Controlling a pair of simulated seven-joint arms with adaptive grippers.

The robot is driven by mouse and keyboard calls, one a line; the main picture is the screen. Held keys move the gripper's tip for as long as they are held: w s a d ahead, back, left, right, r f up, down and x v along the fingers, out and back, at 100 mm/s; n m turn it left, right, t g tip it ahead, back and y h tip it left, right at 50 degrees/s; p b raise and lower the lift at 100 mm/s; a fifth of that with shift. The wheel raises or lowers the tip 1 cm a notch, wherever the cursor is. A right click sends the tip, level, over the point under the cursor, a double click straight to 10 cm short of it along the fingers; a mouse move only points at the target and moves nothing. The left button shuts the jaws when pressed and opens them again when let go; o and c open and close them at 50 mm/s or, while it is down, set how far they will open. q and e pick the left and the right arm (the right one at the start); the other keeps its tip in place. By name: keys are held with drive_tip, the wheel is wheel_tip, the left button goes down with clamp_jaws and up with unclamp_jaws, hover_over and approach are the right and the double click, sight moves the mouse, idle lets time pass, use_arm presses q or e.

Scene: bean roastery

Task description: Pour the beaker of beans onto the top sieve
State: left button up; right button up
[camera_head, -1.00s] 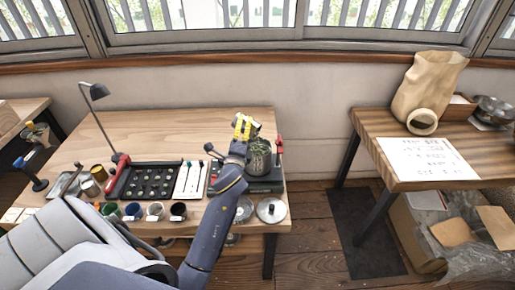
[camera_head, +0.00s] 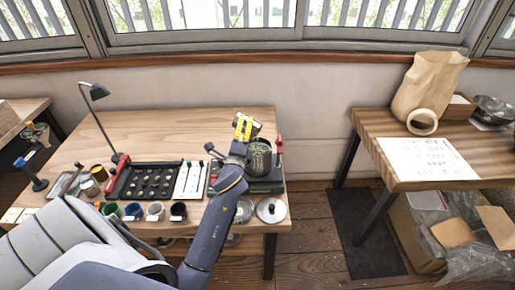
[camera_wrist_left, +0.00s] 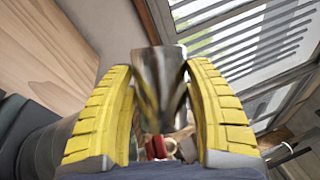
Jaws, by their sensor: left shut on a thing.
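My left gripper (camera_head: 244,127) has yellow fingers and is shut on the beaker (camera_head: 256,127), which looks shiny and is tilted over on its side. The left wrist view also shows the beaker (camera_wrist_left: 158,75) between the two yellow fingers. In the head view the beaker is just above and behind the round metal sieve stack (camera_head: 260,162), whose top is open. The wall and inner rim of the top sieve show. The beans cannot be made out clearly now. My right gripper is not in view.
The stack stands on a dark base (camera_head: 275,184) at the right end of the wooden table (camera_head: 190,125). A black tray (camera_head: 122,192) and several cups are to the left. A round lid (camera_head: 271,210) lies in front. A second table (camera_head: 380,122) is at the right.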

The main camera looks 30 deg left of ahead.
use_arm(q)
drive_tip(key=shift+d+r+m+t, duration=0.25)
drive_tip(key=shift+d+m+t, duration=0.15)
drive_tip(key=shift+m, duration=0.6)
idle(1.5)
drive_tip(key=shift+a+f+n+g, duration=0.3)
drive_tip(key=shift+a+n+g, duration=0.1)
drive_tip(key=shift+n, duration=0.55)
drive_tip(key=shift+a+f+n+g, duration=0.25)
drive_tip(key=shift+a+n+g, duration=0.15)
drive_tip(key=shift+n, duration=0.55)
